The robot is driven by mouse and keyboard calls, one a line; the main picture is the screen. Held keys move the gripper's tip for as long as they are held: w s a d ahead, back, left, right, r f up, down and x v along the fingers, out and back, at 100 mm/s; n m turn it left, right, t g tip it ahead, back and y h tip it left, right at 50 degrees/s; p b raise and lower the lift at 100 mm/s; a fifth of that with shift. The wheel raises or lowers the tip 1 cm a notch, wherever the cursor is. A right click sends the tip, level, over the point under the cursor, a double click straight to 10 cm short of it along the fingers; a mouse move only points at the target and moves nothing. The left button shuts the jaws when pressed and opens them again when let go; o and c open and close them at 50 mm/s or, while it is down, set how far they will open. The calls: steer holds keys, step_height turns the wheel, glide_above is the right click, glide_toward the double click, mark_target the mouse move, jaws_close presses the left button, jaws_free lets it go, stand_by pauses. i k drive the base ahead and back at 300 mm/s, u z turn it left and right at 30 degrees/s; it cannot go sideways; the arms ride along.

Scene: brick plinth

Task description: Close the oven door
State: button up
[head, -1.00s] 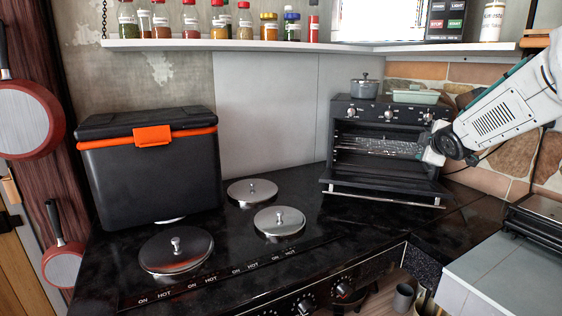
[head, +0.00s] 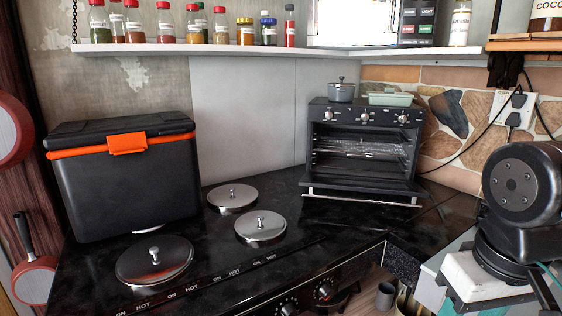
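The black toaster oven (head: 318,140) stands at the back right of the dark counter. Its door (head: 362,188) is folded down and open, lying low in front, with a silver handle bar (head: 362,198) along its front edge. A wire rack (head: 360,149) shows inside the open cavity. My gripper is out of the picture; only a dark part of my arm shows at the right edge, well apart from the oven. Nothing touches the door.
A grey pot (head: 341,91) and a green dish (head: 390,99) sit on top of the oven. A black cooler (head: 125,185) with an orange latch stands at the left. Several lidded burners (head: 260,227) lie between. A shelf with jars (head: 270,49) hangs above.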

mark_target(402, 187)
steer(key=z, duration=0.4)
steer(key=k, duration=1.05)
steer(key=u, duration=0.5)
steer(key=i, duration=1.25)
steer(key=z, duration=0.9)
steer(key=i, duration=0.45)
steer(key=z, duration=0.55)
